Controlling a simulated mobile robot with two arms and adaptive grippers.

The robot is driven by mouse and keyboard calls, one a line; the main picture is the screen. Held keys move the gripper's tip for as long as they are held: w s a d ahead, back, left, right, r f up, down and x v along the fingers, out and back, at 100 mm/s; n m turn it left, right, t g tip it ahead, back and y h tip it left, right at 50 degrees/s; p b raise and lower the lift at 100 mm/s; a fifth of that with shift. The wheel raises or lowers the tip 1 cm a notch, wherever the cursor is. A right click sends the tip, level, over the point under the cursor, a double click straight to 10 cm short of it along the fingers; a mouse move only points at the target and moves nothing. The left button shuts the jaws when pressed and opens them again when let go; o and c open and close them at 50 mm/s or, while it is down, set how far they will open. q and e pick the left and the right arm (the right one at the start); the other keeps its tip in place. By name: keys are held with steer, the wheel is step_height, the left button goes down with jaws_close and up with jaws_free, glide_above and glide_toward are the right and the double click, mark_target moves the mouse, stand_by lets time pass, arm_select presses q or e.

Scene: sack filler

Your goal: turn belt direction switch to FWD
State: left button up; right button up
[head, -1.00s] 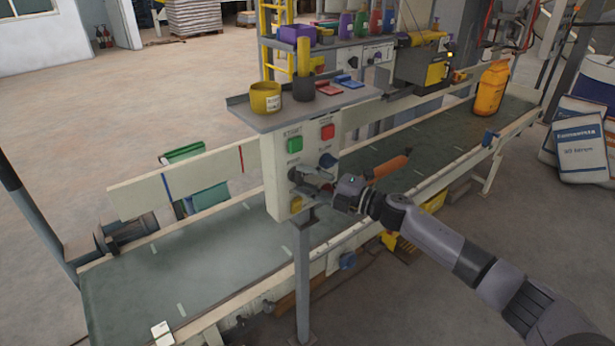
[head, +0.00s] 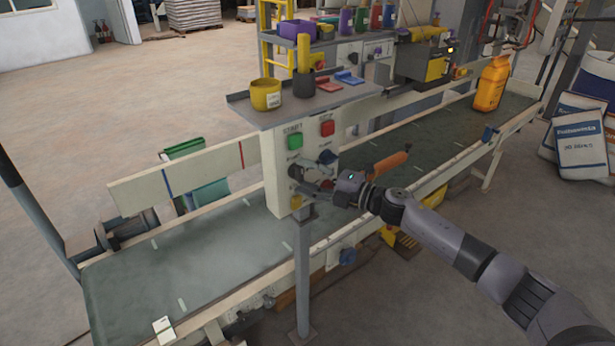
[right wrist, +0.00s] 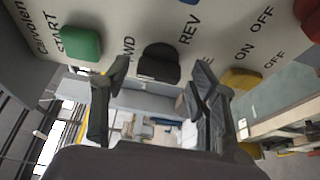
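The control panel (head: 284,178) stands on a post beside the belt. In the right wrist view a black knob (right wrist: 158,62) sits on it between lettering ending in "WD" and "REV"; I cannot clearly tell its pointing direction. My right gripper (head: 311,181) is in front of the panel in the head view. In the right wrist view its fingers (right wrist: 160,78) are spread apart, one to each side of the black knob, with a gap showing between them. I cannot tell whether either finger touches it. My left gripper is not in view.
Close to the knob are a green START button (right wrist: 81,43), a yellow knob (right wrist: 241,79) and a red button (head: 327,128). A blue knob (head: 327,157) is also nearby. A shelf (head: 300,108) with cups overhangs the panel. An orange container (head: 490,85) stands on the belt (head: 190,262).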

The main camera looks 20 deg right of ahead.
steer(key=shift+d, duration=0.1)
steer(key=v, duration=1.2)
stand_by(0.4)
